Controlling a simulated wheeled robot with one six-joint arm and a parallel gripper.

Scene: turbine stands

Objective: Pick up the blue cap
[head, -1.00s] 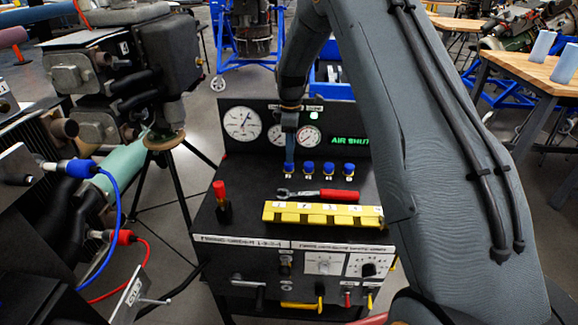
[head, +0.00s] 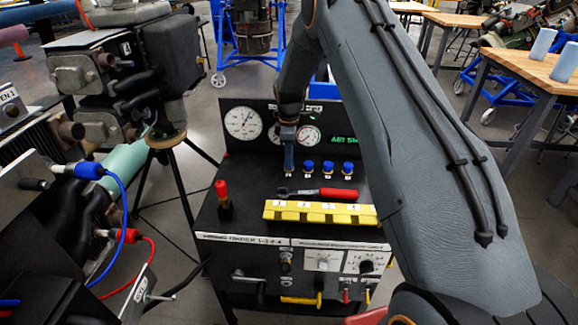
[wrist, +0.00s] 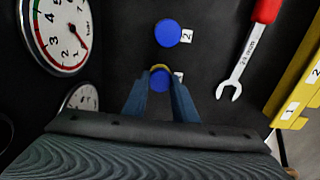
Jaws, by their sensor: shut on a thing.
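My gripper (head: 289,166) is at the left end of the row of blue caps on the black console top. In the wrist view its two blue-grey fingers (wrist: 160,88) are shut on a blue cap (wrist: 160,78), one on each side. A yellow arc shows at the cap's far edge. A white label beside this cap is partly hidden by a finger. In the head view my fingers hide this cap. Another blue cap (wrist: 168,33), beside label 2, stands apart from the fingers. Two further blue caps (head: 328,167) (head: 348,168) stand to the right.
Pressure gauges (head: 243,122) stand on the panel behind the caps. A red-handled wrench (head: 338,194) lies in front, then a yellow numbered block (head: 318,213). A red-topped black post (head: 222,200) stands at the left. The console top between is bare.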

